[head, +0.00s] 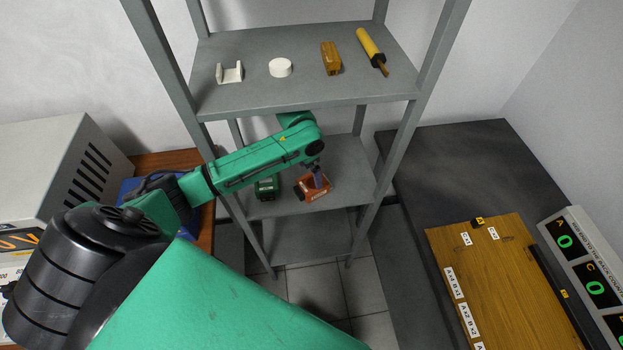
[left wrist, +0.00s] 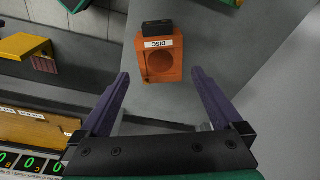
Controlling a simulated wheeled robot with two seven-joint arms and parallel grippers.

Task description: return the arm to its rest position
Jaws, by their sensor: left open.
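My left arm reaches in from the left in the head view, into the grey shelf unit (head: 300,93). Its gripper (head: 319,176) is over the middle shelf at an orange box (head: 311,190). In the left wrist view the two purple fingers of the gripper (left wrist: 160,76) are spread wide, with nothing held between them. The orange box (left wrist: 172,70) lies beyond the fingertips there, with a round opening and a label reading DISC. I cannot tell the exact gap between fingers and box. My right gripper is not in view.
A green box (head: 267,187) sits left of the orange one. The top shelf holds a white bracket (head: 230,73), a white disc (head: 280,67), a wooden block (head: 331,58) and a yellow-handled tool (head: 370,47). Shelf posts flank the arm. A wooden board (head: 500,285) lies at right.

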